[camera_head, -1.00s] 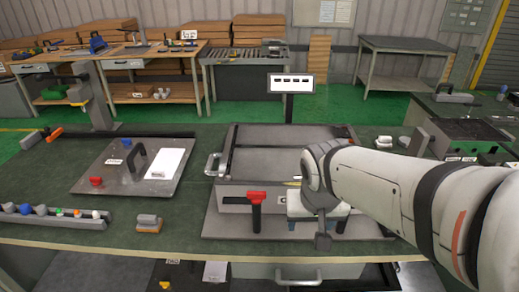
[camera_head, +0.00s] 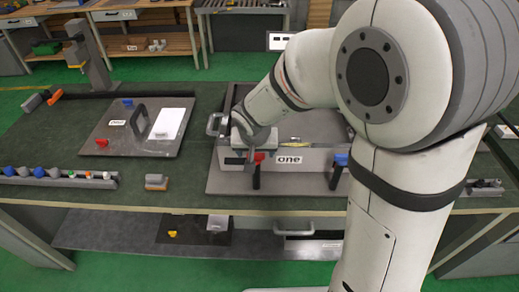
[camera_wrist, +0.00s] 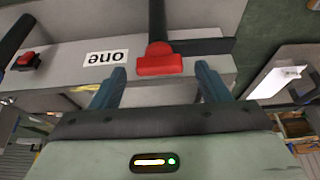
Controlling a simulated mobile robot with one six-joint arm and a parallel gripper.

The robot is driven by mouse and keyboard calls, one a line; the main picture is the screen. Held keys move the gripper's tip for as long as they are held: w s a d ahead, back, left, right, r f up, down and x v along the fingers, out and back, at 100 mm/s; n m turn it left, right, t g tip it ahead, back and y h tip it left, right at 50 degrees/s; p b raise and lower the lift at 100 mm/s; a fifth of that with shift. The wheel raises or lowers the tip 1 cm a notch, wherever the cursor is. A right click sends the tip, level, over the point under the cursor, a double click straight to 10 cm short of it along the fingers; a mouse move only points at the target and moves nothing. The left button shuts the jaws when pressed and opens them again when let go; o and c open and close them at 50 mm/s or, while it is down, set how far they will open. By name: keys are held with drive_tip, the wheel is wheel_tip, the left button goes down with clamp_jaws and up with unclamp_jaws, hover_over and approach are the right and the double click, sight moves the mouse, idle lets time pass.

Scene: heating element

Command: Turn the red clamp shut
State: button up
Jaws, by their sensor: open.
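The red clamp (camera_head: 257,158) is on the front face of the grey box (camera_head: 305,158), left of the "one" label, with its dark lever hanging down. In the wrist view the red clamp (camera_wrist: 160,62) shows its red block and dark bar, between and just beyond my fingertips. My gripper (camera_head: 250,145) is at the clamp's upper left in the head view, partly hidden by my arm. In the wrist view my gripper (camera_wrist: 161,78) is open, with one bluish finger on each side of the red block. No contact is clear.
A blue clamp (camera_head: 338,160) is to the right on the same box. A plate (camera_head: 140,138) with a black handle lies to the left. A row of coloured knobs (camera_head: 60,178) and a small block (camera_head: 156,182) are near the front edge. My arm covers the right side.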

drive_tip(key=shift+w+f, duration=0.15)
drive_tip(key=shift+f, duration=0.2)
drive_tip(key=shift+c, duration=0.2)
